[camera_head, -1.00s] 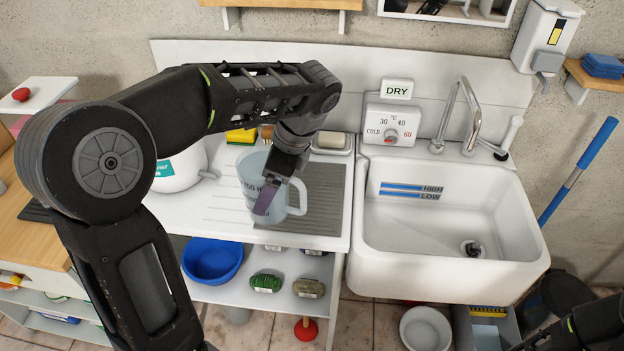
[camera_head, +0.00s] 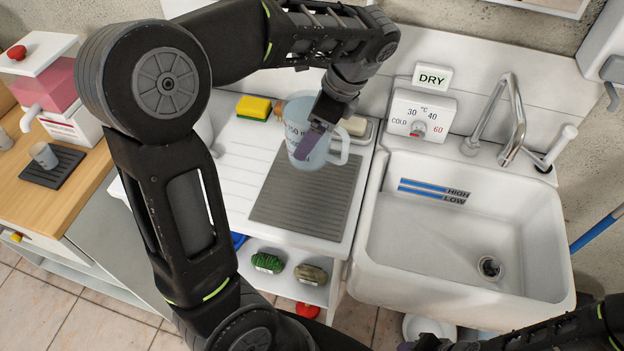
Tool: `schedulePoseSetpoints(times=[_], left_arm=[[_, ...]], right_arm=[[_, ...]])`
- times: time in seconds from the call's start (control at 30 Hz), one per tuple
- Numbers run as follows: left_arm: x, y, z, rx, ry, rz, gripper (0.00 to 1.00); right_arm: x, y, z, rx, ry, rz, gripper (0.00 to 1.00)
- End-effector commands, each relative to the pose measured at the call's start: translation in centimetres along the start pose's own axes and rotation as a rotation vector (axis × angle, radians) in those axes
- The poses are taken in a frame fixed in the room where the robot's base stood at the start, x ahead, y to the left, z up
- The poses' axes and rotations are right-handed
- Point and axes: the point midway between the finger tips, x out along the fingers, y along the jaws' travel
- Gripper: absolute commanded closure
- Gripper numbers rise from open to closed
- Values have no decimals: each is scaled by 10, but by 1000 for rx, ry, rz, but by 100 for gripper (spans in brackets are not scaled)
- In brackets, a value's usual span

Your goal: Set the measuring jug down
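The measuring jug (camera_head: 299,112) is a translucent pale-blue jug with dark markings and a handle on its right side. It stands upright at the back part of the grey ribbed mat (camera_head: 300,205) on the white drainer. I cannot tell whether its base touches the mat or is slightly above it. My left gripper (camera_head: 312,141) comes down from above with its purple fingers at the jug, and appears shut on it; the fingers hide part of the jug. My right gripper (camera_head: 422,344) is at the bottom edge, partly cut off, and its fingers are unclear.
The white sink (camera_head: 450,245) is right of the drainer, with a tap (camera_head: 500,120) and temperature dial (camera_head: 419,128) behind. A yellow sponge (camera_head: 253,107) and soap dish (camera_head: 356,127) are behind the mat. The mat's front part is clear. A drinks dispenser (camera_head: 62,95) stands far left.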

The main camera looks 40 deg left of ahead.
Motion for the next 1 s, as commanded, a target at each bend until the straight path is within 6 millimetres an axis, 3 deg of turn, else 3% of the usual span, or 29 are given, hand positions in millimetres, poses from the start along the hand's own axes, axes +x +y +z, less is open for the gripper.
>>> schedulePoseSetpoints(times=[0.27, 0.63, 1.0], left_arm=[[7, 0, -3, -1, 0, -2, 90], [52, 0, -21, 0, -1, 0, 90], [57, -1, -23, -1, 0, -3, 90]], right_arm=[[7, 2, -1, -1, 2, -2, 64], [38, 11, -5, -9, 11, -13, 64], [32, 9, -5, -9, 11, -12, 64]])
